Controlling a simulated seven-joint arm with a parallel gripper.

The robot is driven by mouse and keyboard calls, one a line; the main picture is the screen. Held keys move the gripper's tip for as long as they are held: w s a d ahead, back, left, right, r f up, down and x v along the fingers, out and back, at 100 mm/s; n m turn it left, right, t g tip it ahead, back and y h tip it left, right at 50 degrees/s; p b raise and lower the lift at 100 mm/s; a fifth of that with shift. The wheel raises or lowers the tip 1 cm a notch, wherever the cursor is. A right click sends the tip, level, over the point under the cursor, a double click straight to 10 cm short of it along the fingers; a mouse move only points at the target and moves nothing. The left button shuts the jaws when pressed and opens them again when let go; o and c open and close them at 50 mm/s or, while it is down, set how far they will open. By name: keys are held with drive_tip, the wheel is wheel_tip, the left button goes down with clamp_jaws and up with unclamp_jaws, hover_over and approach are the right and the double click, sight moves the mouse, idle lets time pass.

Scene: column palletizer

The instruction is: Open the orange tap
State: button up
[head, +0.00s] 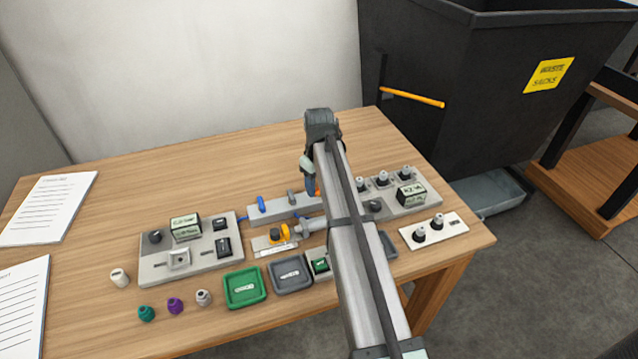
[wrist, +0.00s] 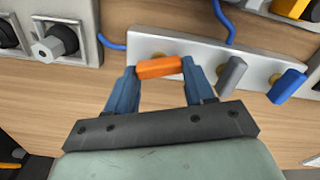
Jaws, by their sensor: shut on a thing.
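The orange tap (wrist: 160,67) is a short orange handle on a pale grey manifold block (wrist: 150,44). In the wrist view its handle lies roughly along the block. The grey tap (wrist: 231,76) and the blue tap (wrist: 286,86) beside it stand across the block. My gripper (wrist: 158,78) has its blue fingers at the two ends of the orange handle, shut on it. In the head view my gripper (head: 311,184) is over the right part of the block, and my arm hides most of the orange tap (head: 318,190).
A grey panel (head: 160,268) stands left of the manifold, and another panel with several knobs (head: 408,208) stands right. Green (head: 259,275) and grey (head: 305,286) trays lie in front. A dark waste bin (head: 480,60) stands behind. The table's back left is clear.

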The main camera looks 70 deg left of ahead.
drive_tip(key=shift+w+m, duration=0.1)
drive_tip(key=shift+m, duration=2)
drive_tip(key=o, duration=1)
drive_tip(key=shift+o, duration=0.2)
wheel_tip(320, 180, up, 14)
drive_tip(key=shift+f, duration=0.1)
